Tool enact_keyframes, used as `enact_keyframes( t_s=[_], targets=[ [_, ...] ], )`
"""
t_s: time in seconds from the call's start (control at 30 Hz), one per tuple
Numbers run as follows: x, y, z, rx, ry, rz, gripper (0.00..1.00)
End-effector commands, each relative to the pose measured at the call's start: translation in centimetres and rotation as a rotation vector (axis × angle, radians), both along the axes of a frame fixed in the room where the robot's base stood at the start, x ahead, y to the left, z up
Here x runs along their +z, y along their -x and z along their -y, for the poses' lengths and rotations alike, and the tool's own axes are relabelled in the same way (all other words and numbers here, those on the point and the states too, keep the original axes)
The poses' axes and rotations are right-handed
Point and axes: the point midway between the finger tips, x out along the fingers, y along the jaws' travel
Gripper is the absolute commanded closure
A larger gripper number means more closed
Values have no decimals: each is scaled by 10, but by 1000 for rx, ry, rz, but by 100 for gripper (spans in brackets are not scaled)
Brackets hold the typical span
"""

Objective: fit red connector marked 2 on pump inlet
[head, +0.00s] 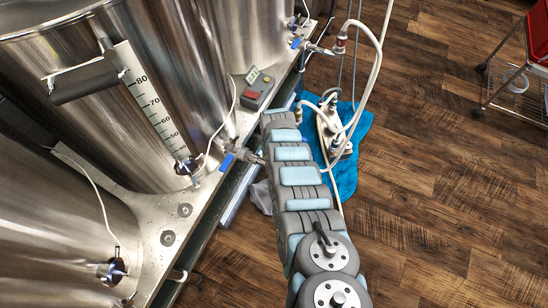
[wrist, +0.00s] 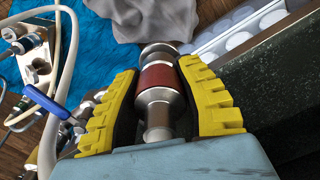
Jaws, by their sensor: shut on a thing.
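In the wrist view my gripper (wrist: 160,78) has its two yellow ribbed fingers closed on a metal connector with a red band (wrist: 160,77). The connector lies between the fingers, with its metal ends showing beyond and below the band. No number can be read on it. The pump (head: 335,130) stands on a blue cloth in the head view, with pale hoses around it. Metal pump fittings (wrist: 36,60) also show at the left of the wrist view, apart from the connector. I cannot tell which port is the inlet. In the head view my arm hides the gripper and connector.
Steel kettles (head: 165,100) stand on a bench along the left. A small control box (head: 257,88) sits near the bench edge. A blue-handled valve (wrist: 45,102), the blue cloth (wrist: 100,45) and a grey cloth (wrist: 140,18) lie near the gripper.

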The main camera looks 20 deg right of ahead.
Motion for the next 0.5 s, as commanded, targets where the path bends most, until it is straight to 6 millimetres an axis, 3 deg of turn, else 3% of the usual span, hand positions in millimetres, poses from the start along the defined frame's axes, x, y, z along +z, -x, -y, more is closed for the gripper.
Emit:
enact_keyframes(
  t_s=[0.5],
  targets=[
    [-9, 0, 0, 1, 0, 0, 100]
  ],
)
